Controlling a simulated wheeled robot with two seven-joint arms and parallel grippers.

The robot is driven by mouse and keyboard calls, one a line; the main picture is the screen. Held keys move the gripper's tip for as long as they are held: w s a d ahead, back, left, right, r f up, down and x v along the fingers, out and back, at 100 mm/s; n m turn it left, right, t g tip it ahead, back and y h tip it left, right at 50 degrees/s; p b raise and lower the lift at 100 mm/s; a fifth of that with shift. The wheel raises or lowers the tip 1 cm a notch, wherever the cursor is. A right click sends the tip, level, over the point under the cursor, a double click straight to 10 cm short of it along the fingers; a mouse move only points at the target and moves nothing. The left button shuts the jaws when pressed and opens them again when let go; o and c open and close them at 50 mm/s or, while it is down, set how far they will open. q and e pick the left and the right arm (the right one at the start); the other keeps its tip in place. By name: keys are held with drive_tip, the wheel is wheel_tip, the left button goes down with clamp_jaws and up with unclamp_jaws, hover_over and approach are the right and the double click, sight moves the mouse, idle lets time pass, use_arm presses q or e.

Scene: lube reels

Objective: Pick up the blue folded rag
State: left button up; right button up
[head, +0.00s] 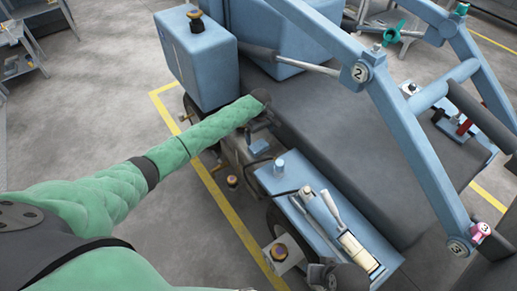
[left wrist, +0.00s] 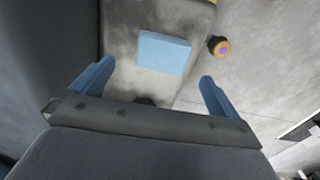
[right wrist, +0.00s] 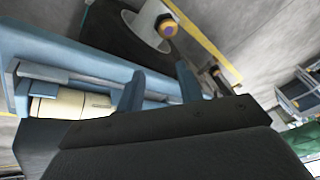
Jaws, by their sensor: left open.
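The blue folded rag (left wrist: 165,52) lies flat on a worn grey surface, ahead of my left fingertips in the left wrist view. In the head view it shows as a small blue patch (head: 258,147) just below the left gripper. My left gripper (left wrist: 152,88) is open and empty, its two blue fingers apart, with a gap between them and the rag. In the head view the left gripper (head: 262,124) is partly hidden by its dark wrist. My right gripper (right wrist: 160,88) has its fingers apart, over the blue tool tray; nothing shows held.
The blue tool tray (head: 312,232) holds a cream cylinder tool (head: 358,250) and long-handled tools. Blue lift arms (head: 405,130) and a blue box (head: 200,60) rise around the machine's dark deck (head: 330,120). A capped orange-and-purple fitting (left wrist: 220,46) stands right of the rag.

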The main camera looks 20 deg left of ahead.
sight(258, 145)
use_arm(q)
drive_tip(key=shift+w+a+f, duration=0.1)
drive_tip(key=shift+a+f, duration=0.05)
drive_tip(key=shift+f, duration=1.55)
drive_tip(key=f, duration=0.1)
drive_tip(key=f+p, duration=0.1)
drive_tip(key=f, duration=0.1)
drive_tip(key=shift+s+a+f, duration=0.15)
drive_tip(key=shift+s, duration=0.05)
drive_tip(key=shift+f, duration=0.5)
drive_tip(key=c, duration=0.9)
use_arm(e)
drive_tip(key=shift+s+d+r+g, duration=0.25)
drive_tip(key=shift+d+r+g, duration=0.05)
drive_tip(key=shift+d+r, duration=0.3)
